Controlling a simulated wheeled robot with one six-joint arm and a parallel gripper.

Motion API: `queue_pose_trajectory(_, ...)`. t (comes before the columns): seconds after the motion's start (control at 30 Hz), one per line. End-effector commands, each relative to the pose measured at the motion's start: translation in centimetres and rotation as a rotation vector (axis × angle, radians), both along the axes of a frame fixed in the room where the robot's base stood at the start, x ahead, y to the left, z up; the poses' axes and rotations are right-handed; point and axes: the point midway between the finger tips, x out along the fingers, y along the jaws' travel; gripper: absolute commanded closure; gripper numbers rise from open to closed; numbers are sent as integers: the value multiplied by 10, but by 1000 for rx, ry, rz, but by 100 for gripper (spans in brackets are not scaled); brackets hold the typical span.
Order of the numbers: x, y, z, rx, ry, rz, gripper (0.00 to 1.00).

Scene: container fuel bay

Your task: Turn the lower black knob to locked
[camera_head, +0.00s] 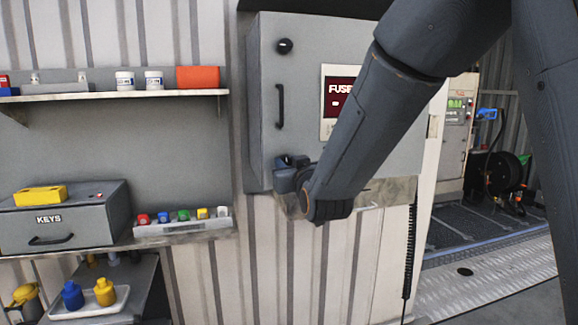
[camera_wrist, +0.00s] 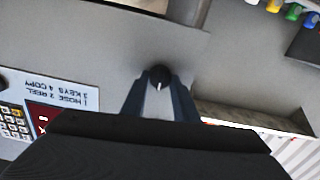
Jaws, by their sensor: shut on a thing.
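The grey cabinet (camera_head: 305,40) has an upper black knob (camera_head: 284,46) and a black bar handle (camera_head: 280,106) on its door. My gripper (camera_head: 288,165) is at the lower left of the door, and it hides the lower knob in the head view. In the wrist view, the lower black knob (camera_wrist: 160,77) sits between the fingertips of my gripper (camera_wrist: 160,82), which are shut on it from both sides. A short white mark on this knob points down in the wrist picture. The locked mark is not visible.
A red display (camera_head: 340,92) is on the door, partly behind my arm. Left are a shelf (camera_head: 120,96) with jars, a grey KEYS box (camera_head: 60,228) and a tray (camera_head: 185,229) of coloured caps. An upside-down instruction label (camera_wrist: 65,92) and keypad (camera_wrist: 14,122) show in the wrist view.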

Motion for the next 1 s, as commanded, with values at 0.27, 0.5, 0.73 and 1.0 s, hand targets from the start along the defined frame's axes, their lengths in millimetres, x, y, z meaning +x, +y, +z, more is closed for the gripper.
queue_pose_trajectory(0.27, 0, 1, -1, -206, -61, -1, 96)
queue_pose_trajectory(0.5, 0, 2, -1, -426, -124, 0, 96)
queue_pose_trajectory(0.73, 0, 3, -1, -635, -186, 1, 96)
queue_pose_trajectory(1.0, -1, 3, -2, -883, -256, 1, 96)
